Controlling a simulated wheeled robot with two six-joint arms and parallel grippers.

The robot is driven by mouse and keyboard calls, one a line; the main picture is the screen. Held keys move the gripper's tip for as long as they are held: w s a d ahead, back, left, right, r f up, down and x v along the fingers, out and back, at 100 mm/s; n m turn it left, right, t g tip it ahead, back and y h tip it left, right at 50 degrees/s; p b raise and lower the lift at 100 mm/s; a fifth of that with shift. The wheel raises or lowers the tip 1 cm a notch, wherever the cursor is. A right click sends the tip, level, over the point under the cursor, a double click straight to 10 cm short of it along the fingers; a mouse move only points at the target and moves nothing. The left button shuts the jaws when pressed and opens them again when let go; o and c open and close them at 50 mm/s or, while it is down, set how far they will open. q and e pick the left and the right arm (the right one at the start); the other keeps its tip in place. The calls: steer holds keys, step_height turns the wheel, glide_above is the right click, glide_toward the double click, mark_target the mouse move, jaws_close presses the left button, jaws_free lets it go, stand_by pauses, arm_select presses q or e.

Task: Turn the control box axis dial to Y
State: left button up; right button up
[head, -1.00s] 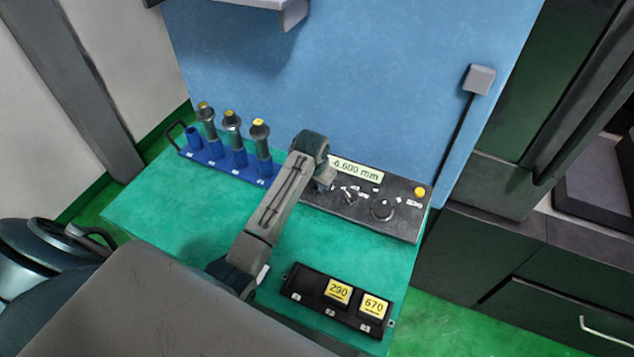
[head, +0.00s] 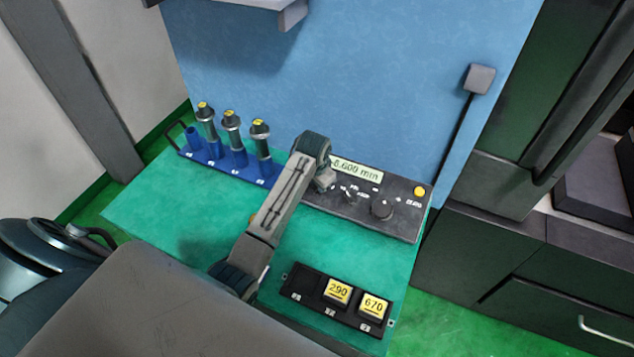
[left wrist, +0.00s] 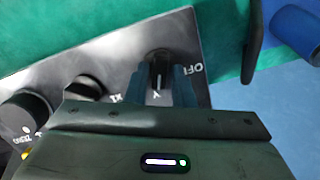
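The control box (head: 405,222) is a dark panel on the green table. Its axis dial (left wrist: 159,72) is a small black knob in the left wrist view, with OFF printed to its right and what looks like a Y just below it. The dial's white mark points down toward that letter. My left gripper (left wrist: 160,88) has one blue-grey finger on each side of the dial and looks closed on it. In the head view my left gripper (head: 325,180) covers the axis dial. My right gripper is not in view.
A smaller knob (left wrist: 87,88) with an X1 mark and a large knob (left wrist: 25,112) sit beside the axis dial. A yellow button (head: 419,191) is at the box's right end. A blue rack (head: 215,158) with tool holders and a black tray (head: 310,300) with yellow-labelled blocks stand nearby.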

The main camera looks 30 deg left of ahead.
arm_select(q)
steer(key=shift+o, duration=1.1)
steer(key=shift+r, duration=0.15)
steer(key=b+v, duration=0.3)
steer(key=v, duration=0.7)
steer(key=shift+s+r, duration=0.2)
steer(key=shift+r, duration=0.05)
steer(key=shift+f, duration=0.15)
